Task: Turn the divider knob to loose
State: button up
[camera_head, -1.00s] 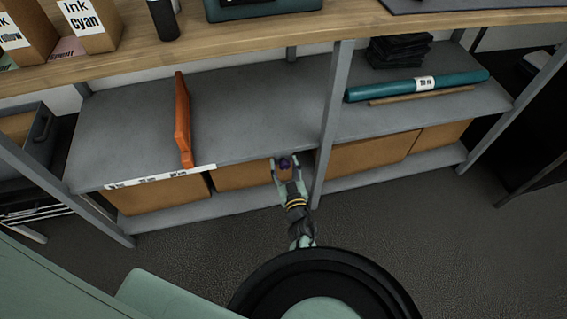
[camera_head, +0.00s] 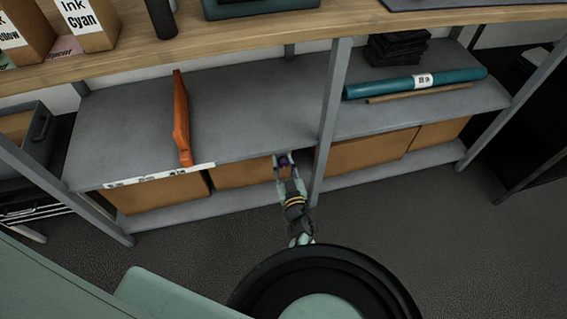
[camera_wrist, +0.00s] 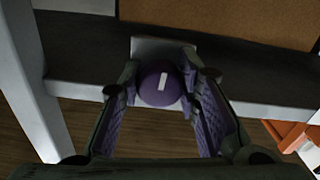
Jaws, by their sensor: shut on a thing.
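The knob is a round purple one with a white bar mark. In the wrist view the knob (camera_wrist: 151,91) sits between the two finger pads, in front of a pale plate on the shelf edge; its bar stands nearly upright, slightly tilted. In the head view the knob (camera_head: 283,160) is small, at the front edge of the shelf near the middle post. My gripper (camera_head: 284,165) reaches it from the front; in the wrist view my gripper (camera_wrist: 160,80) is shut on the knob's sides. An orange divider (camera_head: 181,120) stands on the shelf to the left.
The grey shelf (camera_head: 245,105) is mostly bare. A metal post (camera_head: 330,120) stands just right of my gripper. Cardboard boxes (camera_head: 365,153) sit on the lower shelf. A white label strip (camera_head: 150,178) runs along the shelf's front left edge. A teal roll (camera_head: 400,85) lies right of the post.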

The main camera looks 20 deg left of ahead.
jog(key=shift+n, duration=0.4)
jog(key=o, duration=1.2)
